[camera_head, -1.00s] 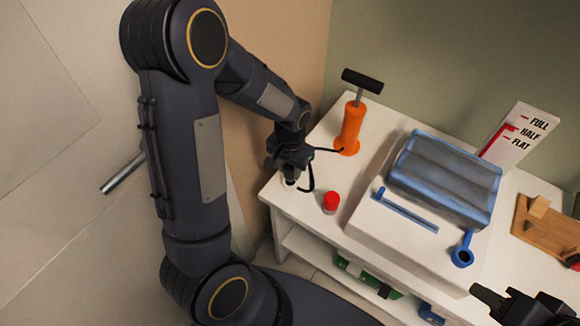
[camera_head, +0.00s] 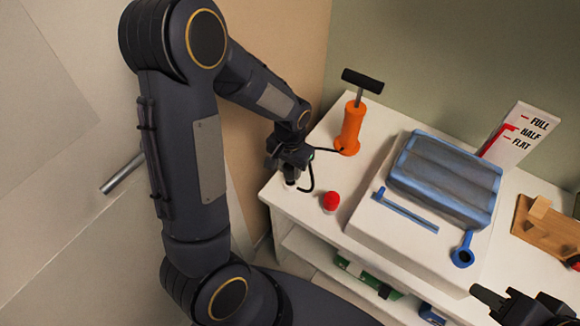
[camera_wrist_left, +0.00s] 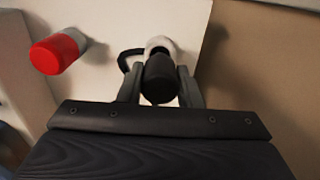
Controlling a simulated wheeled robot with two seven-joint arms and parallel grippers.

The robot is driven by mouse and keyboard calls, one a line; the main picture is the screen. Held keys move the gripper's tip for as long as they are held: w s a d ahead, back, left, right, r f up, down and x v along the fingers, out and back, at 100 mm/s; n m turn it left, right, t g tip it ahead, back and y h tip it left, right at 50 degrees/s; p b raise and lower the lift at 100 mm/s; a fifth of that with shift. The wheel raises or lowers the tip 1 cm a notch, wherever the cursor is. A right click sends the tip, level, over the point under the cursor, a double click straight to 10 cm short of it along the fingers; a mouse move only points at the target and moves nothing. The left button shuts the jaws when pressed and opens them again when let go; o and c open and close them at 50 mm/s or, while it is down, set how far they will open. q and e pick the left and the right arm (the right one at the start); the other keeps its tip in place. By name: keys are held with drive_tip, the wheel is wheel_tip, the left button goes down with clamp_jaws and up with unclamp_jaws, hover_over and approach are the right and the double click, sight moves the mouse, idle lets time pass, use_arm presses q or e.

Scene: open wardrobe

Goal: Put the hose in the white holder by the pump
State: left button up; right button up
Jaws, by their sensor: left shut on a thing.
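The orange pump (camera_head: 350,128) with a black T-handle stands upright at the back left of the white cabinet top. A thin black hose (camera_head: 308,181) runs from its base to my left gripper (camera_head: 290,179). In the left wrist view, my left gripper (camera_wrist_left: 160,90) is shut on the hose's thick black end (camera_wrist_left: 160,80). The white holder (camera_wrist_left: 160,43) shows just beyond that end, partly hidden by it. I cannot tell whether the end is inside it. In the head view the holder is hidden by the gripper. My right gripper (camera_head: 512,294) is open and empty at the lower right.
A red-topped object (camera_head: 331,201) stands close to the right of my left gripper. A white tray (camera_head: 372,221) with a grey-blue block and blue tools fills the middle. The cabinet's front edge is near the gripper.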

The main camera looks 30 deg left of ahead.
sight(290, 175)
use_arm(q)
drive_tip(key=shift+f+b, duration=1.3)
drive_tip(key=shift+f, duration=0.25)
drive_tip(key=o, duration=1.2)
drive_tip(key=shift+r, duration=0.1)
wheel_tip(290, 175, up, 8)
drive_tip(key=shift+f+p, duration=0.1)
drive_tip(key=shift+p, duration=0.4)
drive_tip(key=s+d+r+t+h+p, duration=0.1)
drive_tip(key=s+r+t, duration=0.1)
drive_tip(key=s+r, duration=0.3)
drive_tip(key=s+d+r+n+t+h+p, duration=0.1)
drive_tip(key=s+d+r, duration=0.1)
drive_tip(key=s+r, duration=0.3)
drive_tip(key=s+d+r+n+t+h+p, duration=0.1)
drive_tip(key=s+r+t+p, duration=0.1)
drive_tip(key=s+r, duration=0.3)
drive_tip(key=shift+s+d+t+h, duration=0.15)
drive_tip(key=shift+s+t+h, duration=0.2)
drive_tip(key=shift+s, duration=0.6)
